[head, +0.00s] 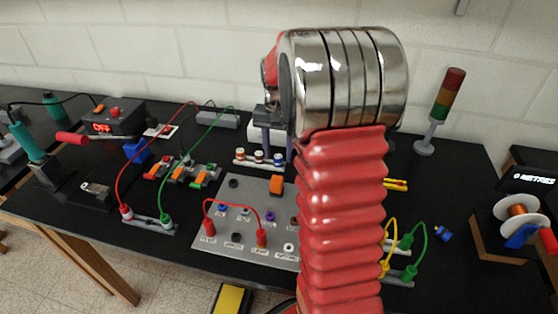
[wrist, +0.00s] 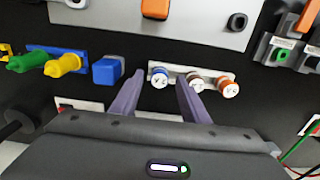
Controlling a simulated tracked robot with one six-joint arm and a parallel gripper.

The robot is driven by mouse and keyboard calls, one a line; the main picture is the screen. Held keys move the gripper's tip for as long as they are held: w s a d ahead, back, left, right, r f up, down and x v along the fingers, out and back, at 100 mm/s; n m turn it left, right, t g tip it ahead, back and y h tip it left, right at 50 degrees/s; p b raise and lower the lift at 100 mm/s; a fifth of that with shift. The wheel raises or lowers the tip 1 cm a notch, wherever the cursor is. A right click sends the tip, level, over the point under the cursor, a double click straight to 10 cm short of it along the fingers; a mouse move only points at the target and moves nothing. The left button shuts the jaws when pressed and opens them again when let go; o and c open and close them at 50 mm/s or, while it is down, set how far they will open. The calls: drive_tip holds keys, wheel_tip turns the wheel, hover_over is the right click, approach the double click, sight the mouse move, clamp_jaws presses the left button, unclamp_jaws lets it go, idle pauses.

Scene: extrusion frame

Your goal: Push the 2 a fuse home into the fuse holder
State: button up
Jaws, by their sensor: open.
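A pale fuse holder strip (wrist: 208,72) carries three round white-topped fuses in the wrist view: one blue-ringed (wrist: 160,78), one brown (wrist: 195,81), one orange (wrist: 228,89). Their marks are too small to read surely, so I cannot tell which is the 2 A one. My gripper (wrist: 159,76) is open, its two purple fingers on either side of the blue-ringed fuse; I cannot tell whether they touch it. The same strip (head: 240,163) shows in the head view, left of my arm, with my gripper mostly hidden behind my wrist.
A grey panel (head: 221,235) with sockets and a red lead lies in front of the strip. Lever connectors (head: 183,173) are to its left. A blue block (wrist: 107,70) and green and yellow plugs (wrist: 64,64) are left of the fuses in the wrist view.

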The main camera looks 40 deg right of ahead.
sight(278, 156)
drive_tip(key=shift+f, duration=0.85)
idle(0.6)
clamp_jaws()
idle(0.3)
drive_tip(key=shift+r, duration=0.1)
drive_tip(key=shift+r, duration=0.35)
drive_tip(key=shift+r, duration=0.35)
drive_tip(key=shift+r, duration=0.75)
drive_tip(key=shift+r, duration=0.65)
drive_tip(key=shift+r, duration=0.7)
